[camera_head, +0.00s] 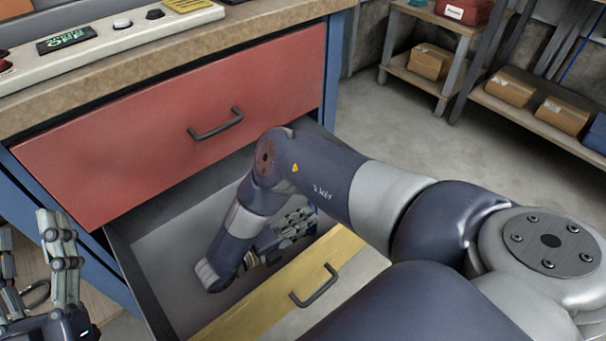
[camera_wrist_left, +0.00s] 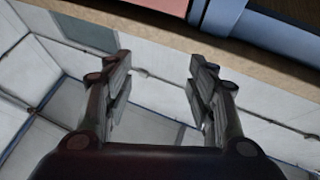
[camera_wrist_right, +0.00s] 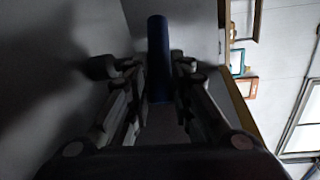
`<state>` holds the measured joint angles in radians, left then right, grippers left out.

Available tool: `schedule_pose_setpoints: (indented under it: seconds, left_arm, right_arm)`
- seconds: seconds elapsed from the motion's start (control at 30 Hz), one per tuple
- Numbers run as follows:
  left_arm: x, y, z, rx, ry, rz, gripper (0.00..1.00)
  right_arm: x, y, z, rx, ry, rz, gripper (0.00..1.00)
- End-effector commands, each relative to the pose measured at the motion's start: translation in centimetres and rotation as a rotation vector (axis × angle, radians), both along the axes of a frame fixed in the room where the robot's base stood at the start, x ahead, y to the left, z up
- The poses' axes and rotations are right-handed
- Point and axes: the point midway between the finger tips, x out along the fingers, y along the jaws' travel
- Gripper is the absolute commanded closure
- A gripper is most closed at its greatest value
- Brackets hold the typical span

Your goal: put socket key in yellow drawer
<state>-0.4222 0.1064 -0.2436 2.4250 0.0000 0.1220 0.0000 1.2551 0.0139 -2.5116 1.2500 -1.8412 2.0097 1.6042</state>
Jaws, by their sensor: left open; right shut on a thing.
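The yellow drawer (camera_head: 275,285) is pulled open below the red drawer in the head view; its grey inside shows. My right gripper (camera_head: 300,222) is down inside the open drawer, partly hidden by my right arm. In the right wrist view my right gripper (camera_wrist_right: 158,85) is shut on a dark blue rod, which I take for the socket key (camera_wrist_right: 158,45). Most of the key is hidden in the head view, and I cannot tell whether it touches the drawer floor. My left gripper (camera_head: 30,232) is open and empty at the left edge, outside the drawer.
The closed red drawer (camera_head: 180,125) sits above, under the bench top (camera_head: 120,65) with its control panel (camera_head: 105,35). Shelves with cardboard boxes (camera_head: 510,88) stand at the back right. The floor (camera_head: 400,135) between is clear.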

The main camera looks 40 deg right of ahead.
Motion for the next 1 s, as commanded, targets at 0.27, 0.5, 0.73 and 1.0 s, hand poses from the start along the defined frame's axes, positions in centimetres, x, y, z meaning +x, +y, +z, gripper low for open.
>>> schedule_pose_setpoints:
  seconds: [0.27,0.5,0.73,1.0]
  left_arm:
    - [-0.4,0.0,0.7,-0.012,-0.040,-0.003,0.48]
    - [-0.6,0.1,0.9,-0.016,-0.058,-0.002,0.48]
    - [-0.9,0.1,1.3,-0.022,-0.077,-0.004,0.48]
    - [-0.9,0.1,1.2,-0.021,-0.074,-0.004,0.48]
  right_arm:
    - [0.0,0.0,-0.2,-0.002,0.000,0.000,1.00]
    - [0.0,0.0,-0.4,-0.002,0.000,0.000,1.00]
    - [0.0,0.0,-0.5,0.000,0.000,0.000,0.59]
    - [0.0,0.0,-0.5,0.000,0.000,0.000,0.59]
